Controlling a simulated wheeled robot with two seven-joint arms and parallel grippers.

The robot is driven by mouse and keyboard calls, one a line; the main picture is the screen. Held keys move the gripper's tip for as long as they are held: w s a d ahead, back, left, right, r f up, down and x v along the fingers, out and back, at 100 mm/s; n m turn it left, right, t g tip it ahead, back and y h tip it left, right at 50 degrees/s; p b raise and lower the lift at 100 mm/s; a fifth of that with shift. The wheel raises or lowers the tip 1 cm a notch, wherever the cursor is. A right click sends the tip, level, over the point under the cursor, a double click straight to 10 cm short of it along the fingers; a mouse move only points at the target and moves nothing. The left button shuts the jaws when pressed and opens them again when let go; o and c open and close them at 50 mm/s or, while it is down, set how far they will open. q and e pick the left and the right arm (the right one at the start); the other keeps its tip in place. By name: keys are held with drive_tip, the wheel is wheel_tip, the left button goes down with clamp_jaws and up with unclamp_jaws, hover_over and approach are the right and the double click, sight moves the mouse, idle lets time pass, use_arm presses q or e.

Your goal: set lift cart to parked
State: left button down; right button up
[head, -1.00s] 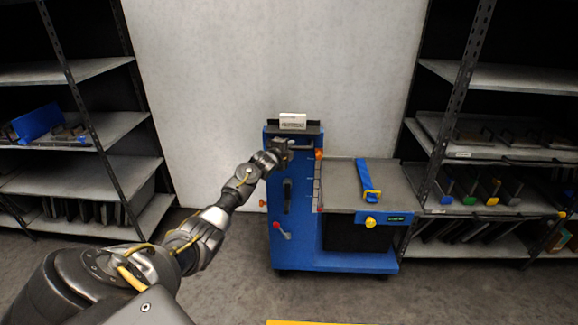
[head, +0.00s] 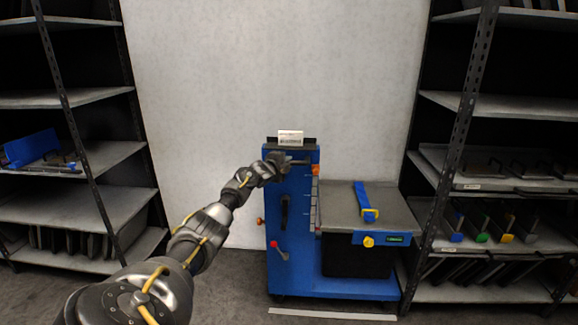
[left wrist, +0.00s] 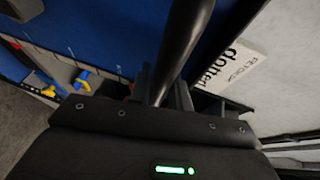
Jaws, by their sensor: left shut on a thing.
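The lift cart (head: 292,252) is blue and upright, standing before the pale wall with its grey platform (head: 340,208) on the right side. A sign plate (head: 290,137) tops its column. A red-knobbed lever (head: 279,251) sits low on the column; its setting is unclear. My left gripper (head: 283,162) is at the top of the column, shut on the cart's handle bar (head: 297,162). In the left wrist view the dark bar (left wrist: 180,45) runs between the fingers. My right gripper is out of view.
A blue strap-like piece with a yellow end (head: 362,197) lies on the platform. A rack (head: 470,160) stands close at the cart's right, holding several colour-tagged dies. Another rack (head: 75,155) stands left. A pale floor strip (head: 333,314) lies in front of the cart.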

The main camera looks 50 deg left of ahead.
use_arm(q)
drive_tip(key=c, duration=1.7)
unclamp_jaws()
drive_tip(key=shift+r, duration=0.25)
drive_tip(key=shift+c, duration=0.2)
drive_tip(key=o, duration=0.4)
drive_tip(key=shift+w+f, duration=0.3)
drive_tip(key=shift+o, duration=0.2)
drive_tip(key=shift+s+a, duration=0.1)
drive_tip(key=shift+s+r, duration=0.1)
drive_tip(key=shift+s, duration=0.1)
drive_tip(key=shift+s, duration=0.15)
drive_tip(key=v, duration=1)
drive_tip(key=shift+b, duration=0.35)
